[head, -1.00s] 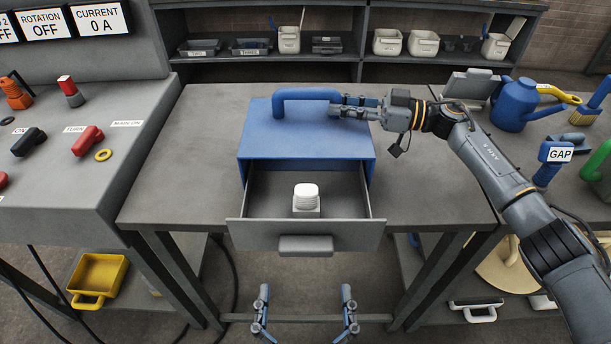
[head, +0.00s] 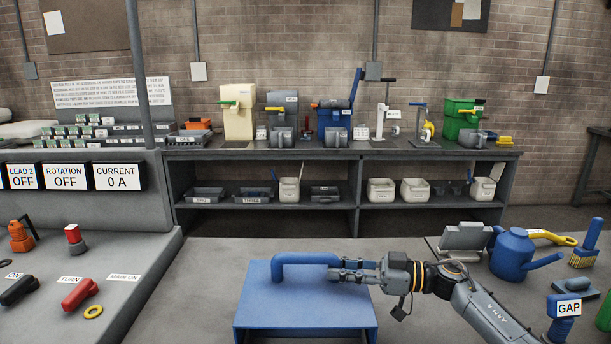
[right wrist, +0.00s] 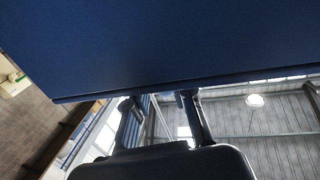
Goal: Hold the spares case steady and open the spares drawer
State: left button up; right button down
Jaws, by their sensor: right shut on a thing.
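The spares case (head: 305,308) is a blue box with a blue looped handle (head: 300,259) on top. It sits on the grey table at the bottom of the head view. My right gripper (head: 338,268) reaches in from the right and is shut on the right end of the handle. In the right wrist view, the blue case (right wrist: 170,45) fills the top, with the gripper fingers (right wrist: 160,103) below it. My left gripper is out of view.
A control desk with red and black handles (head: 80,292) stands at the left. A shelf bench (head: 340,155) stands behind against the brick wall.

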jog(key=shift+f, duration=0.15)
jog(key=c, duration=1.1)
grip_release()
jog(key=shift+o, duration=0.2)
jog(key=shift+r, duration=0.2)
jog(key=s+d, duration=0.2)
jog(key=d, duration=1)
jog(key=shift+s, duration=0.15)
jog(key=o, duration=0.5)
jog(key=shift+c, duration=0.2)
